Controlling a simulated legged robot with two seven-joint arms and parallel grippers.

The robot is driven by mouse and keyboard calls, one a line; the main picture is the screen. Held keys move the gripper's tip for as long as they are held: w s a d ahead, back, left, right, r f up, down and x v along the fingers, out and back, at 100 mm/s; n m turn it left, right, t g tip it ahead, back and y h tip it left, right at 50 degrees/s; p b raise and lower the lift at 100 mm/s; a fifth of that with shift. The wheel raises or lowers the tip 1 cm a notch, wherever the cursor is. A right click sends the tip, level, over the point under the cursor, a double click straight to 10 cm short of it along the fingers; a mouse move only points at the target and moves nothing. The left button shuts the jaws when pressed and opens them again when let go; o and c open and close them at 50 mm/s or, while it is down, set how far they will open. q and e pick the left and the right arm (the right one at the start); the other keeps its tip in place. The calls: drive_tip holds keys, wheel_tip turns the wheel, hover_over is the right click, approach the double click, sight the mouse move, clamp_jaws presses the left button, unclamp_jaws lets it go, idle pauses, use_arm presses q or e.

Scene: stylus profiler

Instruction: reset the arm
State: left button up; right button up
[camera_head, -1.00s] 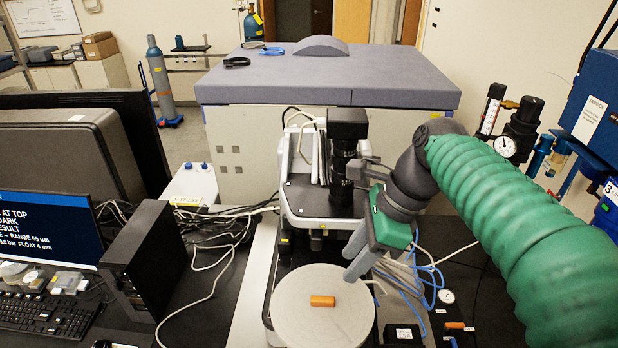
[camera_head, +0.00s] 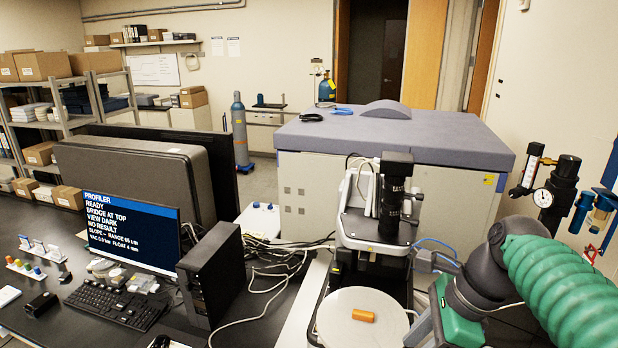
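The stylus profiler (camera_head: 380,232) stands right of centre, with a black column marked with lettering. In front of it is a round pale stage (camera_head: 340,329), cut by the lower picture edge, with a small orange block (camera_head: 363,316) lying on it. My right arm, in a green ribbed sleeve, comes in from the right. My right gripper (camera_head: 418,330), grey with a green body, points down beside the stage's right edge; its opening is not clear. The monitor (camera_head: 130,229) reads PROFILER, READY, BRIDGE AT TOP, VIEW DARK, NO RESULT. My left gripper is not in view.
A black computer box (camera_head: 212,272) and a keyboard (camera_head: 117,303) stand left of the profiler, with loose cables between. A large grey cabinet (camera_head: 400,135) is behind it. A gauge and regulator (camera_head: 553,190) stand at the right, near my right arm.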

drive_tip(key=s+d+f+n+h+b, duration=0.1)
drive_tip(key=f+n+b, duration=0.5)
drive_tip(key=f, duration=1.3)
drive_tip(key=s+d+f+n+t+h+b, duration=0.1)
drive_tip(key=s+f+n+h+b, duration=0.2)
drive_tip(key=f+n, duration=1.1)
drive_tip(key=s+f+b, duration=0.3)
drive_tip(key=f, duration=0.1)
drive_tip(key=shift+s+f+b, duration=0.25)
drive_tip(key=shift+f+b, duration=0.1)
drive_tip(key=shift+d, duration=0.1)
